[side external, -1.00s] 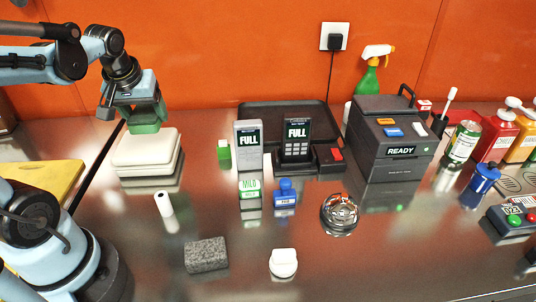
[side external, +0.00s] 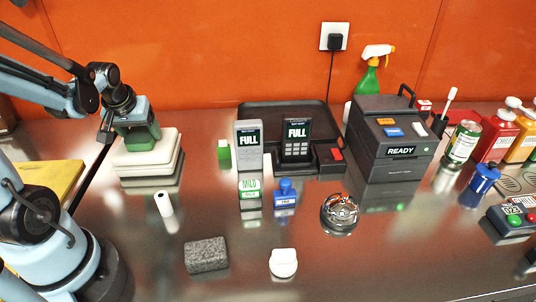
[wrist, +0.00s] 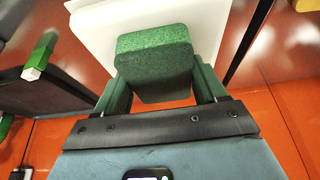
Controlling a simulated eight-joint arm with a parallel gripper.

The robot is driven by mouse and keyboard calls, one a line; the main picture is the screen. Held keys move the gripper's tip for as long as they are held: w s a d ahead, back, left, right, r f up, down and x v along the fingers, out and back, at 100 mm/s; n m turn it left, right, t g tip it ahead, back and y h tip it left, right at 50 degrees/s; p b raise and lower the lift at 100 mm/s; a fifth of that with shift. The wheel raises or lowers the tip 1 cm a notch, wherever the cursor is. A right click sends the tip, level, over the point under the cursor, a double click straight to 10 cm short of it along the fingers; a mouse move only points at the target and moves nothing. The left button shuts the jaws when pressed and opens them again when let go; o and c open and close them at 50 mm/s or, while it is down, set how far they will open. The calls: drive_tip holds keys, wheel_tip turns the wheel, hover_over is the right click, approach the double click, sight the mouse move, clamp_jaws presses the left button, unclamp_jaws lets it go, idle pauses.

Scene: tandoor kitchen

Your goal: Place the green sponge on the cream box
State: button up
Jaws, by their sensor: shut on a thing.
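The green sponge (wrist: 154,60) sits between the two fingers of my gripper (wrist: 155,85) in the wrist view. My gripper (side external: 138,138) is shut on it. In the side external view the sponge is hard to tell from the green fingers. The cream box (side external: 160,165) stands at the left of the counter, and my gripper is low over its top. The box (wrist: 205,22) also shows beyond the sponge in the wrist view. I cannot tell whether the sponge touches the box top.
A white cylinder (side external: 164,204) lies in front of the box. A grey block (side external: 206,254) and a white lidded pot (side external: 283,263) are nearer the front. A green block (side external: 223,154) and a grey FULL device (side external: 248,146) stand right of the box. A yellow board (side external: 50,178) is at the left.

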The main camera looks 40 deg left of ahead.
drive_tip(key=o, duration=1)
drive_tip(key=shift+f, duration=0.1)
drive_tip(key=v, duration=1.2)
drive_tip(key=w+d+f+m+t+h, duration=0.1)
drive_tip(key=d+m, duration=0.3)
drive_tip(key=d, duration=0.4)
drive_tip(key=w+d+f+m+t+h, duration=0.2)
drive_tip(key=w+d+f+m+t, duration=0.1)
drive_tip(key=d, duration=0.6)
drive_tip(key=shift+w+d+m, duration=0.3)
drive_tip(key=shift+w+m, duration=0.25)
drive_tip(key=shift+m, duration=0.45)
